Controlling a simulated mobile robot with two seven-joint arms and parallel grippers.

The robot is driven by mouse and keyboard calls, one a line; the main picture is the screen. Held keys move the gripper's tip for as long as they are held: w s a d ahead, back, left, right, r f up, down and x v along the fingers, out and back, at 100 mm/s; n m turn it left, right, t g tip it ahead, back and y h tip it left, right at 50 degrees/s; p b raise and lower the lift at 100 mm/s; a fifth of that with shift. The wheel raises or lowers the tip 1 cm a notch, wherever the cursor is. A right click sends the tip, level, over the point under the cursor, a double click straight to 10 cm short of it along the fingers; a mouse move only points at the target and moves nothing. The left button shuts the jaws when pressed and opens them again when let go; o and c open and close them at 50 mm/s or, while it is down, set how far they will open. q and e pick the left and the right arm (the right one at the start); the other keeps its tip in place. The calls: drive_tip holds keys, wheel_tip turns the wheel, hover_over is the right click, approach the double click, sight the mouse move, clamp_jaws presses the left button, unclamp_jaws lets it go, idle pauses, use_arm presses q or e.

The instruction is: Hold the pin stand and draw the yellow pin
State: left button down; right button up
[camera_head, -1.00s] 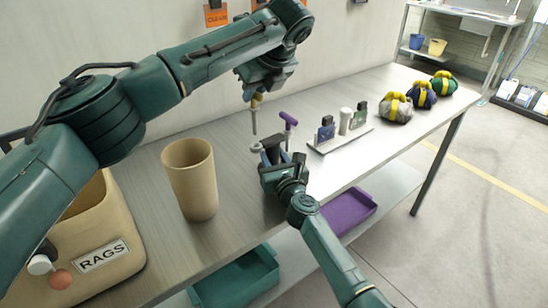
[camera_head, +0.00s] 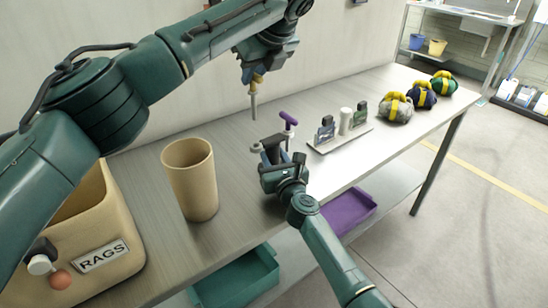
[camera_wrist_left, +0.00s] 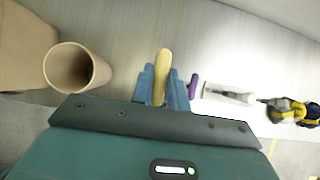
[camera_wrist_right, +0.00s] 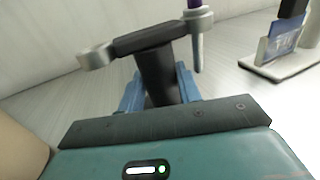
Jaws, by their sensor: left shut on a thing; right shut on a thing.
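My left gripper (camera_head: 259,72) is shut on the yellow pin. The yellow pin (camera_head: 253,103) hangs upright with its grey shaft down, clear above the stand; its yellow handle (camera_wrist_left: 163,66) shows between the fingers in the left wrist view. My right gripper (camera_wrist_right: 160,92) is shut on the dark post of the pin stand (camera_wrist_right: 150,40). The stand has a dark crossbar with a grey ring at each end. The left ring (camera_wrist_right: 97,57) is empty. A purple pin (camera_head: 288,118) sits in the other ring, its shaft reaching below it.
A tan cup (camera_head: 193,180) and a tan rags bin (camera_head: 110,220) stand at the left. A white rack (camera_head: 340,138) with small cards stands right of the stand. Several sling bags (camera_head: 397,108) lie farther right. Teal (camera_head: 240,280) and purple (camera_head: 350,208) trays are below.

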drive_tip(key=o, duration=1.1)
drive_tip(key=shift+o, duration=0.2)
drive_tip(key=shift+s+d, duration=0.3)
drive_tip(key=shift+s, duration=0.1)
drive_tip(key=v, duration=1.1)
drive_tip(key=shift+a, duration=0.15)
drive_tip(key=shift+s, duration=0.1)
